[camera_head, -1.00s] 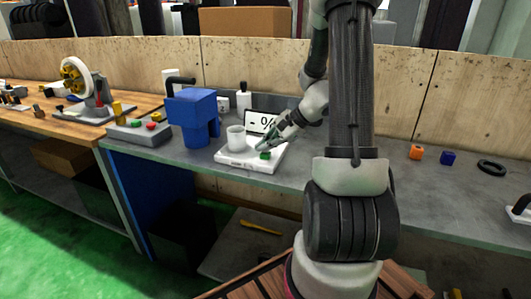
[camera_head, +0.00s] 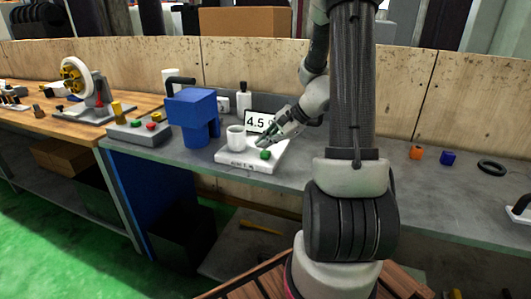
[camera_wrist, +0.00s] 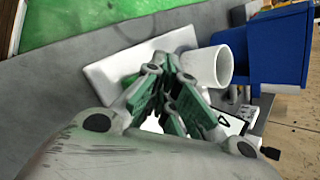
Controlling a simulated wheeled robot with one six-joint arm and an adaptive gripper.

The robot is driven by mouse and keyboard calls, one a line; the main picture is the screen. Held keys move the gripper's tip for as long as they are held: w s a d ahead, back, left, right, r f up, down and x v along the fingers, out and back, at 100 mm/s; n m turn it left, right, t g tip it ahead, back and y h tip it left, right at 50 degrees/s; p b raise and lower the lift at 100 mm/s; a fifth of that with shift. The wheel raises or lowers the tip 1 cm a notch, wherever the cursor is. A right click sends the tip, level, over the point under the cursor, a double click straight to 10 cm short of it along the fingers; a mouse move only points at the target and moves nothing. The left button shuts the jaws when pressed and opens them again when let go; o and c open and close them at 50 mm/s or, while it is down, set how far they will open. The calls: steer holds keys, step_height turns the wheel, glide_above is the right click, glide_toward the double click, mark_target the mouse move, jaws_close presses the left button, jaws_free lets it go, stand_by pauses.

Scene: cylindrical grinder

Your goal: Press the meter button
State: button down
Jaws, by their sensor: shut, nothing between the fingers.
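The meter (camera_head: 232,159) is a white flat base on the grey bench, with a green button (camera_head: 265,154) near its front right corner. Its display (camera_head: 258,122) stands at the back and reads 4.5, with the rest hidden by my arm. A white cup (camera_head: 236,138) stands on the base's left part. My gripper (camera_head: 262,143) is shut and empty, just above and behind the green button, apart from it as far as I can see.
A blue block-shaped device (camera_head: 193,115) stands left of the meter, with a grey control box (camera_head: 140,131) further left. An orange nut (camera_head: 416,152), a blue nut (camera_head: 448,158) and a black ring (camera_head: 491,167) lie on the right. A wooden wall (camera_head: 250,68) runs behind.

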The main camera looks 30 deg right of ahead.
mark_target(265, 153)
steer(key=shift+r, duration=0.1)
steer(key=shift+r, duration=2.5)
steer(key=s+n+g+h, duration=0.2)
steer(key=s+n+g, duration=0.4)
steer(key=s, duration=0.7)
steer(key=s+a+r+n+t+h, duration=0.4)
steer(key=s+r+n+h, duration=0.1)
steer(key=s+r+n, duration=0.5)
steer(key=shift+a+r+n, duration=0.25)
steer(key=shift+r+n, duration=0.25)
steer(key=shift+r, duration=0.1)
steer(key=shift+a, duration=0.1)
